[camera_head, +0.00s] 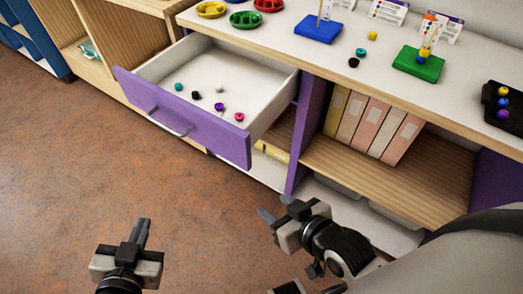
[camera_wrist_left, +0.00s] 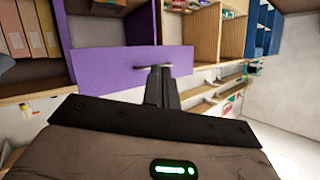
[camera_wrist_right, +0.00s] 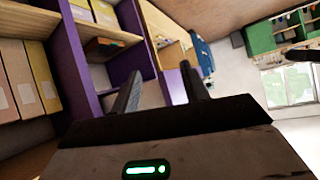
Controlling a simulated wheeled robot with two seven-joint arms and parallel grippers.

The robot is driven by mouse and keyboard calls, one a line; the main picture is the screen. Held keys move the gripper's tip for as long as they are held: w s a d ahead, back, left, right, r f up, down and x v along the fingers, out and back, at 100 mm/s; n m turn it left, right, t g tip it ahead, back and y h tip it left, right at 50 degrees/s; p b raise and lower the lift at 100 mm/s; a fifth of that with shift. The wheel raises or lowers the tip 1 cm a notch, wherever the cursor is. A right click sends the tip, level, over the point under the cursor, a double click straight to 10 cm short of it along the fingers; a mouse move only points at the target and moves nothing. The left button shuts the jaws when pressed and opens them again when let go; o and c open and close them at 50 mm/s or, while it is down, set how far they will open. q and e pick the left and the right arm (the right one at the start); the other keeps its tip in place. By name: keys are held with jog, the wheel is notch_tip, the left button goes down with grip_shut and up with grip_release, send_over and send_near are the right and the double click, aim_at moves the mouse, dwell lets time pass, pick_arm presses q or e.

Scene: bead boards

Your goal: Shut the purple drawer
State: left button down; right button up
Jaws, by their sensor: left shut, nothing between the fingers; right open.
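The purple drawer (camera_head: 185,118) is pulled out of the cabinet, with several small beads lying inside on its white floor. Its front carries a grey bar handle (camera_head: 170,122). The purple front also shows in the left wrist view (camera_wrist_left: 110,68). My left gripper (camera_head: 141,232) is shut and empty, apart from the drawer, below its front in the head view. My right gripper (camera_head: 275,212) is open and empty, to the right of the drawer front and below its right corner in the head view.
The countertop holds coloured bowls (camera_head: 246,19), a blue board (camera_head: 318,28), a green board (camera_head: 418,64) and a black tray (camera_head: 502,105). Binders (camera_head: 368,125) stand on an open shelf right of the drawer. The brown floor (camera_head: 60,180) before the drawer is clear.

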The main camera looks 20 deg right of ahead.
pick_arm(q)
jog(key=w+d+r+m+t+h+b, duration=0.25)
jog(key=d+m+h, duration=0.2)
jog(key=m, duration=0.55)
jog(key=m+g+h, duration=0.5)
jog(key=m+h, duration=0.1)
jog(key=m, duration=0.7)
send_near(243, 155)
jog(key=shift+n, duration=0.3)
jog(key=x, duration=0.7)
